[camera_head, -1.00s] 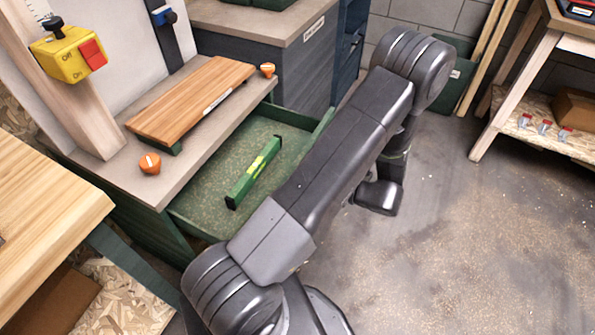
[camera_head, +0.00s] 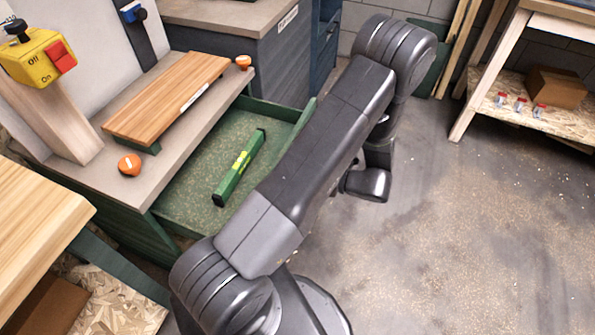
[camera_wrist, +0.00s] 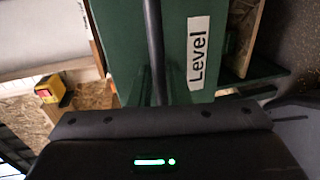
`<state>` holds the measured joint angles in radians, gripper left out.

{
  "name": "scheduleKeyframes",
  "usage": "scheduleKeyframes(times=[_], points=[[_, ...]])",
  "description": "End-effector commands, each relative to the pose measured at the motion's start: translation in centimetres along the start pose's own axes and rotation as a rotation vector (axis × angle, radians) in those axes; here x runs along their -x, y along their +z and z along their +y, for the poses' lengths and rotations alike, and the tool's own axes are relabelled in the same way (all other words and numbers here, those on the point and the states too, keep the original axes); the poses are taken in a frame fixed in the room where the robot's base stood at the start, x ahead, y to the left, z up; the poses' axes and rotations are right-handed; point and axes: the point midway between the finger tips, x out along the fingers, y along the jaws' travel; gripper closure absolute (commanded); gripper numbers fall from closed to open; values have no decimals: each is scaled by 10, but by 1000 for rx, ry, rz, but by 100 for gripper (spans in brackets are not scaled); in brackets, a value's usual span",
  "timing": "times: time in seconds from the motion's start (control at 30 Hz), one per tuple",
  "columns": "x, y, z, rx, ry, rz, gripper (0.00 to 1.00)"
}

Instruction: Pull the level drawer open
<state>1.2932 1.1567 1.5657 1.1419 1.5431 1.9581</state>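The level drawer (camera_head: 196,183) is pulled out of the cabinet under the grey top, and its speckled green floor is exposed. A green spirit level (camera_head: 240,167) lies in it. In the wrist view I see the green drawer front (camera_wrist: 120,30) with a white "Level" label (camera_wrist: 198,52) and a dark bar handle (camera_wrist: 154,50) running down to my gripper (camera_wrist: 160,125). The gripper is right at the handle. Its fingers are not visible, so I cannot tell whether they are closed on it. In the head view my arm hides the drawer's front and the gripper.
A wooden board (camera_head: 167,97) and two orange knobs (camera_head: 130,165) (camera_head: 243,62) are on the grey top. A yellow switch box (camera_head: 38,55) is on a post at left. A wooden bench (camera_head: 30,235) stands front left, a shelf (camera_head: 540,105) at right. Floor (camera_head: 460,230) at right is clear.

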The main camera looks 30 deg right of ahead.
Motion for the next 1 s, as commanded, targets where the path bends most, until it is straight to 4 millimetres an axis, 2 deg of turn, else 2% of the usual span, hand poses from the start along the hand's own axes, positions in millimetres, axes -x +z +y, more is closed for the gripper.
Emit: scheduleKeyframes(times=[0.3, 0.5, 0.7, 1.0], points=[[69, 0, 0, 2, -2, -4, 84], [108, 0, 0, 1, -2, -3, 84], [127, 0, 0, -1, -1, -1, 84], [129, 0, 0, -1, -1, 1, 84]])
